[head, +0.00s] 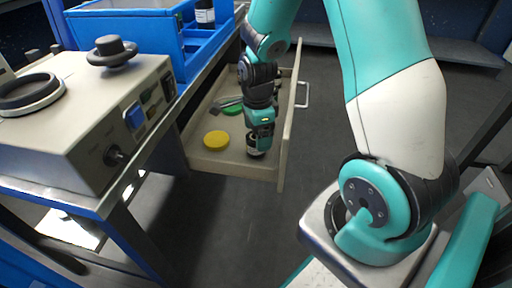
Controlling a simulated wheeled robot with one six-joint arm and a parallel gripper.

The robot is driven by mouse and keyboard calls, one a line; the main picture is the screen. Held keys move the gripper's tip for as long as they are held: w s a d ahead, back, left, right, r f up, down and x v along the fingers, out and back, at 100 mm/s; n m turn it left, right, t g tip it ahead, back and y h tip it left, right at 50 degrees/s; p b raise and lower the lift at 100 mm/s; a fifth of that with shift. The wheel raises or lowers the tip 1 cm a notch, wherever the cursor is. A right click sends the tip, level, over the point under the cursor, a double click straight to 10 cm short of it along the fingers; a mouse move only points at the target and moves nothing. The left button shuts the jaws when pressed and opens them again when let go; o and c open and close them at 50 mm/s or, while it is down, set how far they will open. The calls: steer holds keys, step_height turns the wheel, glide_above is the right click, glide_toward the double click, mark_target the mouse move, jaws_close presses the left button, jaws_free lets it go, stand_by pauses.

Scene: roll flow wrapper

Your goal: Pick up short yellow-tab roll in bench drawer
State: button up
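A short round thing with a yellow top (216,140) stands in the open bench drawer (205,158), near its front left corner; it looks like the yellow-tab roll. My gripper (256,152) reaches down into the drawer just right of the yellow thing, with a visible gap between them. A small dark and white part shows at the gripper's lower end; I cannot tell whether it is the fingers or something held. The fingertips are too small and hidden to tell open from shut.
A green round thing (231,110) and a dark grey item (228,102) lie farther back in the drawer, partly behind my arm. The drawer's right wall (290,125) stands close to my gripper. A beige machine (95,125) and a blue bin (135,38) sit on the bench at left.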

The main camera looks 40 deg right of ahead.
mark_target(251, 150)
step_height(251, 150, down, 5)
steer(key=shift+w+d+b, duration=0.15)
steer(key=shift+b, duration=1.1)
steer(key=shift+c, duration=0.4)
steer(key=c, duration=1)
steer(key=shift+r, duration=0.1)
